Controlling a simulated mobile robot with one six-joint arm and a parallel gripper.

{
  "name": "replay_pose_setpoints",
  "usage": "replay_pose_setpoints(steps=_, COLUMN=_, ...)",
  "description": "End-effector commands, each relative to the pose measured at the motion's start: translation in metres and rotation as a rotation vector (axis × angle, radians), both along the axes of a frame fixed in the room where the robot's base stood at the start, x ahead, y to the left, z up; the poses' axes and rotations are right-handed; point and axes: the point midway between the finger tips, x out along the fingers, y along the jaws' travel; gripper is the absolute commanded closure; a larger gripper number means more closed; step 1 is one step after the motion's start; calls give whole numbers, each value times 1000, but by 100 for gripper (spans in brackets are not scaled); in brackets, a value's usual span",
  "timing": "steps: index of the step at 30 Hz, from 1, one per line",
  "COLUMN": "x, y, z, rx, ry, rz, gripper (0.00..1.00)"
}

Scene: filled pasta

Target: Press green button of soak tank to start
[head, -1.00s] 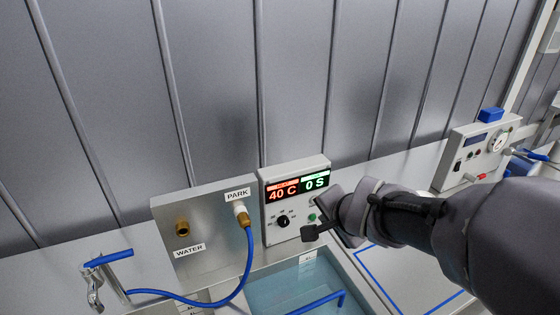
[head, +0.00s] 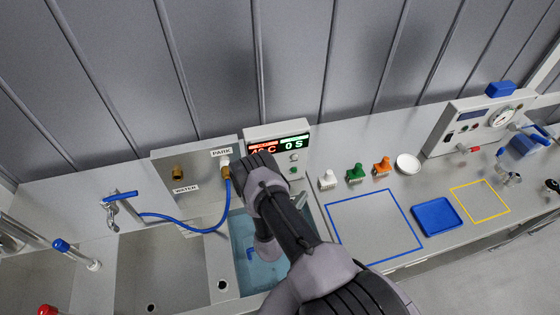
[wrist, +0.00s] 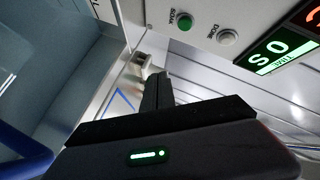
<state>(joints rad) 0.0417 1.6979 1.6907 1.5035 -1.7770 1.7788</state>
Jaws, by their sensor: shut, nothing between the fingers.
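The soak tank's control box (head: 300,131) stands at the tank's back edge, with a red and a green display; the green one reads 0 S. The tank (head: 238,232) holds blue water and is partly behind my arm. The green button (head: 294,169) sits low on the box's right side, below a white button (head: 294,157). In the wrist view the green button (wrist: 184,20), labelled SOAK, is beside the white DONE button (wrist: 226,37). My gripper (wrist: 156,88) is shut and empty, apart from the green button. My arm hides its fingers in the head view.
Left of the box is a water panel (head: 160,165) with a blue hose (head: 185,228). Right are white, green and orange handled items, a white dish (head: 408,164), a blue-outlined area (head: 375,228) and a blue tray (head: 437,217). Another machine (head: 470,122) stands farther right.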

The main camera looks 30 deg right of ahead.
Motion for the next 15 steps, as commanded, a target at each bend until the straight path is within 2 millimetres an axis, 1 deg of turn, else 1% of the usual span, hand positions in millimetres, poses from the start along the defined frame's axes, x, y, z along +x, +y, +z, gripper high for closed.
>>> replay_pose_setpoints(steps=1, x=-4, y=0, z=-1, rx=-7, ry=1, rz=1, gripper=100)
replay_pose_setpoints(steps=3, x=-6, y=0, z=-2, rx=-12, ry=-1, rz=1, gripper=100)
replay_pose_setpoints(steps=10, x=-5, y=0, z=-3, rx=-12, ry=1, rz=2, gripper=100)
replay_pose_setpoints(steps=13, x=-1, y=-1, z=-4, rx=-12, ry=0, rz=2, gripper=100)
replay_pose_setpoints(steps=15, x=5, y=-3, z=-5, rx=-10, ry=-2, rz=1, gripper=100)
